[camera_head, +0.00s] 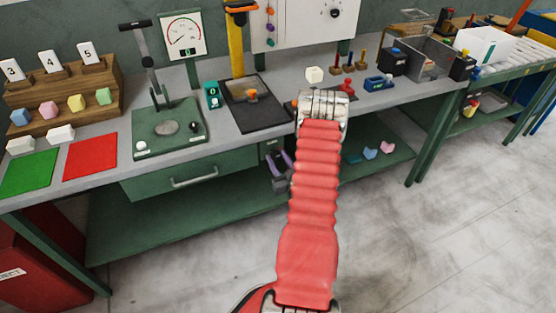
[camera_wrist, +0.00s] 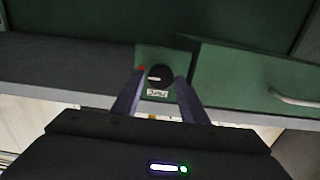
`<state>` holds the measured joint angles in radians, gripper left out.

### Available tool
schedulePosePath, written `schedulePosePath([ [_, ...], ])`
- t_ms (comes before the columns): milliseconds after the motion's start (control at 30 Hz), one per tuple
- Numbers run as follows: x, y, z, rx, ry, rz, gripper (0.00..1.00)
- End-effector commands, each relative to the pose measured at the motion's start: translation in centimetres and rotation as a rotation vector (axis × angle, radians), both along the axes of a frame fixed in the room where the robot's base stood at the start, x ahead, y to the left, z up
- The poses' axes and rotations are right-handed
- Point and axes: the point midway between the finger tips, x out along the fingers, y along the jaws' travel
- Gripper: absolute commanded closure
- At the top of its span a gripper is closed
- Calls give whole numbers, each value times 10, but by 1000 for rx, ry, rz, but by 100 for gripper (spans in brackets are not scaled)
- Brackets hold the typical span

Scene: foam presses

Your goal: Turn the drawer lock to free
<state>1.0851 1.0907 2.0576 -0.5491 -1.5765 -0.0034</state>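The drawer lock is a round black knob (camera_wrist: 160,73) on a small green plate, with a pale mark across its face. A white label (camera_wrist: 157,92) with dark, upside-down lettering sits beside the knob, and a small red spot lies near the left fingertip. My gripper (camera_wrist: 160,80) is open, its two purple fingers on either side of the knob; I cannot tell whether they touch it. In the head view my gripper (camera_head: 277,170) is beneath the bench edge, right of the green drawer (camera_head: 150,184), partly hidden by my arm. The knob is not clear there.
The drawer's handle (camera_head: 194,177) faces the front; the handle also shows at right in the wrist view (camera_wrist: 297,98). The grey benchtop (camera_head: 215,138) lies above. A lower green shelf (camera_head: 180,222) runs below, with several coloured pieces (camera_head: 370,153) at right. The floor in front is clear.

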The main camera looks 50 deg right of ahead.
Motion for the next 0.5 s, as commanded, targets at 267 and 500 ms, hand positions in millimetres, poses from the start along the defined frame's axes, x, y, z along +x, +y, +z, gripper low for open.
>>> schedulePosePath([
  [267,0,0,0,0,0,0,81],
  [500,0,0,0,-2,1,-1,90],
])
